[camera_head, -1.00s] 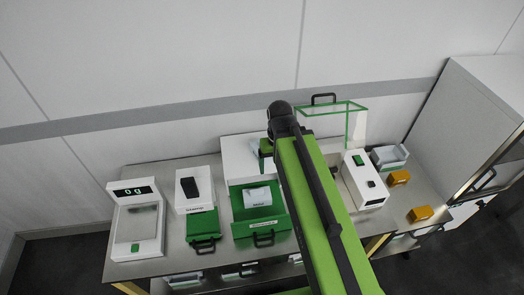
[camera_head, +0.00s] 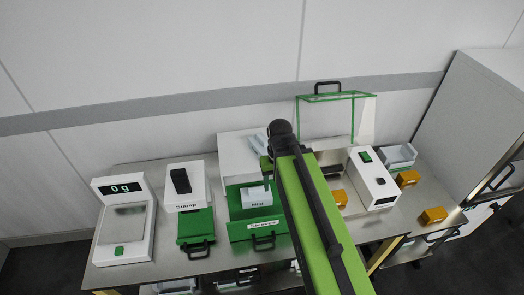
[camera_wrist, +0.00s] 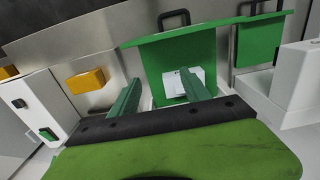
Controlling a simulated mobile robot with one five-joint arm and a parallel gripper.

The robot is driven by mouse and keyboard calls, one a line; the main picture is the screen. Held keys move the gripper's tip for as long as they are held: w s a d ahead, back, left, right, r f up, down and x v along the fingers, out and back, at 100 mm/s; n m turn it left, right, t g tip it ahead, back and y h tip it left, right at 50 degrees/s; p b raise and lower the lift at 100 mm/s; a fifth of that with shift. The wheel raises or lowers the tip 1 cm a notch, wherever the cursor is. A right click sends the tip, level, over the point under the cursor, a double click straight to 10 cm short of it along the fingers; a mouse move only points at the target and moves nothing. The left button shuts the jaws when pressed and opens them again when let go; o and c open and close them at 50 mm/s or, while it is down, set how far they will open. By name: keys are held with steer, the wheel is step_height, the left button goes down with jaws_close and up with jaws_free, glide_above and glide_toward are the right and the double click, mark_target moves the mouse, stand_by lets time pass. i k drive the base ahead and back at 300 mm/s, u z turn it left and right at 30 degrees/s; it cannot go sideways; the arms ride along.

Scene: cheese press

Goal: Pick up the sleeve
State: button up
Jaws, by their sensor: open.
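The sleeve (camera_head: 257,197) is a small white piece with dark lettering, which looks like "Mild". It lies in the green tray (camera_head: 254,226) labelled for sleeves, in the middle of the bench. In the wrist view the sleeve (camera_wrist: 171,86) shows ahead of my gripper (camera_wrist: 160,77), near the right finger, which covers part of it. The two green fingers are apart with nothing held between them. Their exact height above the tray cannot be told. In the head view my arm hides most of the gripper.
A stamp unit (camera_head: 184,187) and a scale (camera_head: 125,222) reading 0 g stand left of the tray. A white box with buttons (camera_head: 372,180) stands to the right, near orange blocks (camera_head: 433,216). A green-framed clear cover (camera_head: 335,97) stands raised behind. A tall cabinet is far right.

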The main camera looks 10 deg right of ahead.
mark_target(258, 143)
steer(key=u, duration=0.4)
steer(key=k, duration=1.3)
steer(key=u, duration=1.05)
steer(key=i, duration=1.35)
steer(key=z, duration=0.45)
steer(key=i, duration=0.55)
steer(key=z, duration=0.3)
